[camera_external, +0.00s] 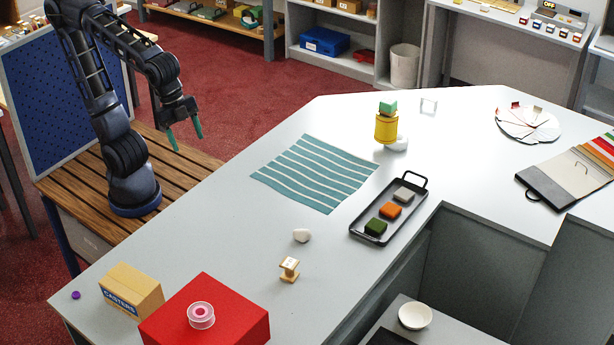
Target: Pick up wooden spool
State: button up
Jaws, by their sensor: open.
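A small wooden spool (289,269) stands upright on the grey counter, near its front middle. My gripper (186,137) has teal fingertips and is open and empty. It hangs at the upper left, over or beside the wooden slatted bench, well away from the spool in the picture. Nothing hides the spool.
Around the spool are a white pebble-like object (302,235), a red box (231,318) with a pink-rimmed reel (201,315), and a cardboard box (132,292). A black tray (356,230) holds coloured blocks. A striped teal cloth (314,172) lies behind. A yellow cylinder (386,128) stands farther back.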

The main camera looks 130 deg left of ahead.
jog(key=w+m+g, duration=0.1)
jog(key=w+m, duration=0.2)
jog(key=w, duration=0.7)
jog(key=m+g, duration=0.3)
jog(key=m, duration=0.6)
send_over(289, 263)
jog(key=s, duration=0.1)
notch_tip(289, 263, down, 16)
jog(key=shift+d+r, duration=0.1)
jog(key=shift+w+f+m, duration=0.3)
jog(key=shift+f, duration=0.15)
notch_tip(289, 263, down, 5)
jog(key=shift+f, duration=0.2)
jog(key=shift+w+f, duration=0.2)
jog(key=shift+f, duration=2.4)
jog(key=c, duration=1)
